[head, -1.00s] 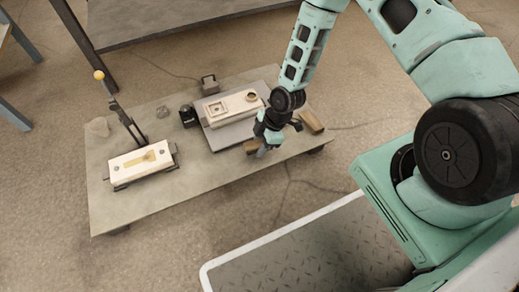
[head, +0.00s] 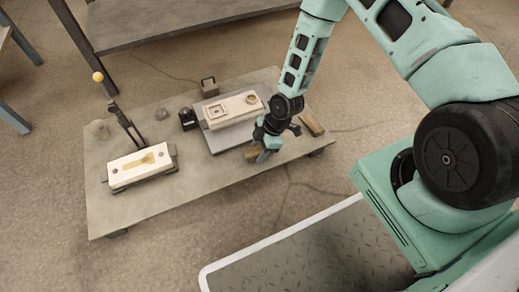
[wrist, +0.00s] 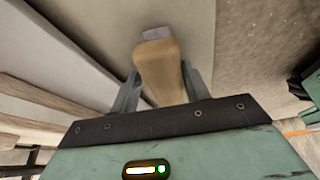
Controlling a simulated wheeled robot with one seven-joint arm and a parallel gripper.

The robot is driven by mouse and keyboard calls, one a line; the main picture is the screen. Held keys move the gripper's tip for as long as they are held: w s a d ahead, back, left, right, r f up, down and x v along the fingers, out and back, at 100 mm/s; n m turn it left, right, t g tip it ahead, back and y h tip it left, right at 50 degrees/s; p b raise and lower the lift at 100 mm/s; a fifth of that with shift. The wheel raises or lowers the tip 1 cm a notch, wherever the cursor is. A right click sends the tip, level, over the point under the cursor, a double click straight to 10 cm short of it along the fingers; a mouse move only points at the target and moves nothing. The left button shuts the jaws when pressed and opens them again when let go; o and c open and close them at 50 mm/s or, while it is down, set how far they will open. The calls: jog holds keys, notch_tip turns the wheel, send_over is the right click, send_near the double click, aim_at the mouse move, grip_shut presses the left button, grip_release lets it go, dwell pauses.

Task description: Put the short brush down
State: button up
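The short brush (wrist: 160,68), with a tan wooden handle and a small grey end, lies between the two fingers of my gripper (wrist: 161,72) in the wrist view. Both fingers flank the handle closely and appear shut on it. In the head view my gripper (head: 266,153) points down over the front right part of the low grey table (head: 200,195). A tan part of the brush (head: 250,152) shows just left of the fingers. I cannot tell whether the brush touches the tabletop.
A cream mould block (head: 233,110) on a grey plate (head: 225,139) stands behind and left of my gripper. A wooden block (head: 312,123) lies to the right. The table's front middle is clear.

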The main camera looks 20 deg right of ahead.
jog(key=shift+s+f, duration=0.25)
jog(key=shift+s, duration=0.45)
jog(key=shift+a+r, duration=0.1)
jog(key=shift+r, duration=0.15)
jog(key=d+r+m+h+p, duration=0.15)
jog(key=r+p, duration=0.45)
jog(key=r, duration=0.6)
jog(key=d+r+p, duration=0.3)
jog(key=r+p, duration=0.2)
jog(key=r, duration=0.7)
jog(key=s+a+r+m+h, duration=0.25)
jog(key=a+r, duration=0.25)
jog(key=r, duration=0.6)
jog(key=s+a+r+m, duration=0.2)
jog(key=s+r, duration=0.5)
jog(key=s, duration=0.1)
jog(key=s+a+r+m, duration=0.3)
jog(key=s+r, duration=0.5)
jog(key=s, duration=0.1)
jog(key=shift+a+g, duration=0.35)
jog(key=shift+g, duration=0.05)
